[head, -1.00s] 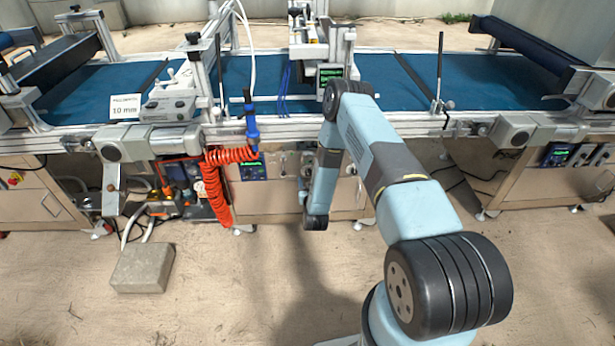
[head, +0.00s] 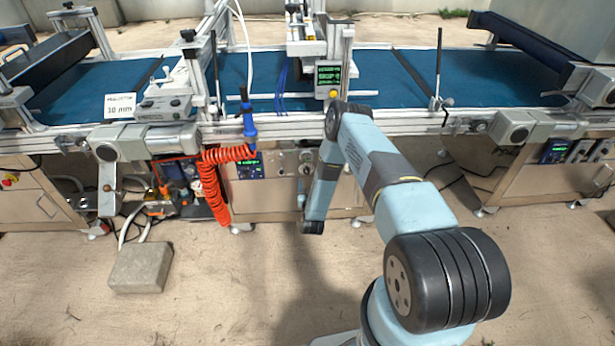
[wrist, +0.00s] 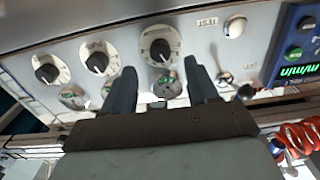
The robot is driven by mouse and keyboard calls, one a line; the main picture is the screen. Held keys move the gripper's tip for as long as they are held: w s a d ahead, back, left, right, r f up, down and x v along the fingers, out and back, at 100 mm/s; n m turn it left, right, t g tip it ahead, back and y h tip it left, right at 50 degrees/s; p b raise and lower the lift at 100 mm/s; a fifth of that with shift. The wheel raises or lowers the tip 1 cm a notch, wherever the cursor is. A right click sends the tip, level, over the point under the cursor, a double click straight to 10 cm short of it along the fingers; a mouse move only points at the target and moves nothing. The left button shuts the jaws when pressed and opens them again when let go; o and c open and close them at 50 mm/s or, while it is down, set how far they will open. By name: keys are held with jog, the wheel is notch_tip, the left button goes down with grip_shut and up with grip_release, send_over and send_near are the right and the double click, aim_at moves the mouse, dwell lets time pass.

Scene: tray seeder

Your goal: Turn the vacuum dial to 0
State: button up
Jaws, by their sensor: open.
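In the wrist view the front panel shows three black dials on round pale scale plates: a left dial (wrist: 47,72), a middle dial (wrist: 96,62) and a right dial (wrist: 160,48). Their lettering is too small to read, so I cannot tell which is the vacuum dial or its setting. My gripper (wrist: 160,66) is open and empty. Its two dark fingers point at the panel, with the right dial just beyond the gap between their tips. Contact with the panel is not visible. In the head view my arm hides the gripper and part of the panel (head: 270,192).
A white knob (wrist: 235,27) and a display unit with green digits (wrist: 299,70) lie right of the dials. A coiled orange hose (head: 213,185) hangs left of the panel in the head view. A concrete block (head: 141,267) lies on the floor. The blue belt (head: 390,88) runs above.

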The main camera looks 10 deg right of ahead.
aim_at(306, 173)
jog(key=shift+w+d, duration=0.2)
jog(key=shift+w, duration=1.3)
jog(key=shift+w+d, duration=0.15)
jog(key=shift+w, duration=1.35)
jog(key=shift+c, duration=0.2)
jog(key=c, duration=1)
jog(key=n, duration=0.2)
jog(key=shift+a+n, duration=0.15)
jog(key=shift+n, duration=0.25)
jog(key=n, duration=0.3)
jog(key=shift+n, duration=0.3)
jog(key=n, duration=0.6)
jog(key=shift+s+n, duration=0.1)
jog(key=shift+n, duration=0.2)
